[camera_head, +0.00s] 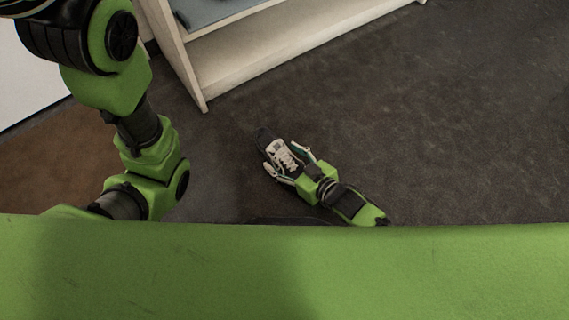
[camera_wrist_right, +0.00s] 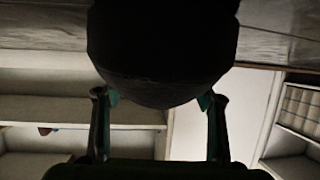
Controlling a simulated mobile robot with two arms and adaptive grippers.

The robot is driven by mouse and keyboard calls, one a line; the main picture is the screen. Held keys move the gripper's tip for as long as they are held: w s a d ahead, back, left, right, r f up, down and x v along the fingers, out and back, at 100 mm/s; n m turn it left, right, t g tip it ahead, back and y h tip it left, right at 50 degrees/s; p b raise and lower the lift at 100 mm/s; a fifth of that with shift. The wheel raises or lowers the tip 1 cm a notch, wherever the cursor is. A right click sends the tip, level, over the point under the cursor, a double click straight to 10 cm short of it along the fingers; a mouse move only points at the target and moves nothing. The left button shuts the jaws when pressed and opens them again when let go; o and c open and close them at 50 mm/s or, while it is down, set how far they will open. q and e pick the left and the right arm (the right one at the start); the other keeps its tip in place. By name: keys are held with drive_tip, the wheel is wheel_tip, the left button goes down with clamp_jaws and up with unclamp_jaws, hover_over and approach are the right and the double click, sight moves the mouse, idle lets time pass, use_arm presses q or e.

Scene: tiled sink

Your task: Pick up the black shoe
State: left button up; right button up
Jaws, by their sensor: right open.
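The black shoe (camera_head: 263,136) with pale laces lies on the dark floor in the middle of the head view. My right gripper (camera_head: 286,159) is open, with one finger on each side of the shoe. In the right wrist view, the shoe (camera_wrist_right: 165,45) is a large dark shape reaching down between the fingertips of the right gripper (camera_wrist_right: 158,97). I cannot tell whether the fingers touch it. My left arm shows at the left of the head view, but its gripper is not visible.
A pale shelf unit (camera_head: 240,75) stands on the floor behind the shoe, with a blue-grey item (camera_head: 205,12) on it. A brown mat (camera_head: 50,165) lies at the left. The floor (camera_head: 440,120) right of the shoe is clear.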

drive_tip(key=c, duration=1.5)
drive_tip(key=shift+r, duration=0.1)
drive_tip(key=shift+r, duration=0.1)
